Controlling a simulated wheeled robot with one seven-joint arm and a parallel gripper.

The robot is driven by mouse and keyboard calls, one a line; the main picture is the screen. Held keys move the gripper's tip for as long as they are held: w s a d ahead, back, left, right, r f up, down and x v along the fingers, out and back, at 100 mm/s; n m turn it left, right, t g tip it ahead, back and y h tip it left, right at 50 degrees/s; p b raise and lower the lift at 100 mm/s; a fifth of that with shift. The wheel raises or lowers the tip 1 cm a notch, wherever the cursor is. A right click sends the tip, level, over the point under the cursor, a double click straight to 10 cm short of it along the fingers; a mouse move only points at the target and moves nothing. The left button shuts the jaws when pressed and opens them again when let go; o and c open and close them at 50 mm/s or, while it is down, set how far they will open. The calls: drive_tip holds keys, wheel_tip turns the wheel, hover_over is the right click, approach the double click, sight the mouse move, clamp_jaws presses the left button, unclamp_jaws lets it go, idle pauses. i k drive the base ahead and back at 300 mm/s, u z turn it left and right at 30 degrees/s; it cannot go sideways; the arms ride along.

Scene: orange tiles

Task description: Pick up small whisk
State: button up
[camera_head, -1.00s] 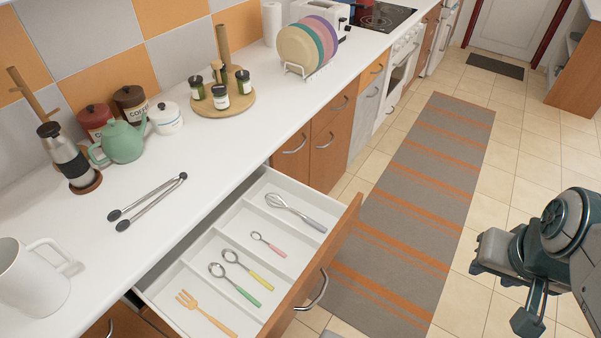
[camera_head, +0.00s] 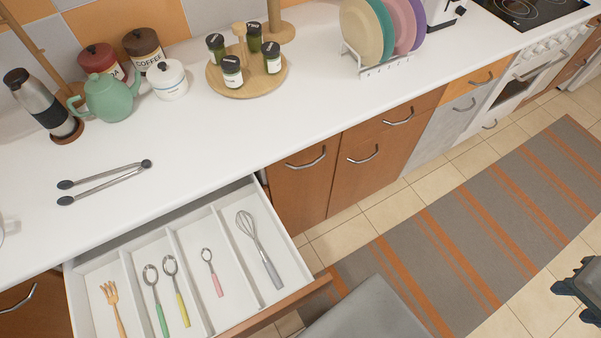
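The small whisk (camera_head: 258,245) has a wire head and a grey handle. It lies in the rightmost compartment of the open drawer (camera_head: 292,297), wire head toward the back and handle toward the drawer front. Part of my gripper (camera_head: 578,292) shows at the right edge of the head view, over the floor and far from the whisk. It is cut off by the frame, and its opening is not clear.
Other compartments hold a pink-handled spoon (camera_head: 212,272), a yellow-handled spoon (camera_head: 177,290), a green-handled spoon (camera_head: 155,300) and an orange fork (camera_head: 113,308). Tongs (camera_head: 105,182) lie on the white counter (camera_head: 200,150). A striped rug (camera_head: 480,240) covers the floor.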

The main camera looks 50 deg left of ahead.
sight(277, 283)
drive_tip(key=i, duration=1.85)
drive_tip(key=u, duration=4.55)
drive_tip(key=i, duration=1)
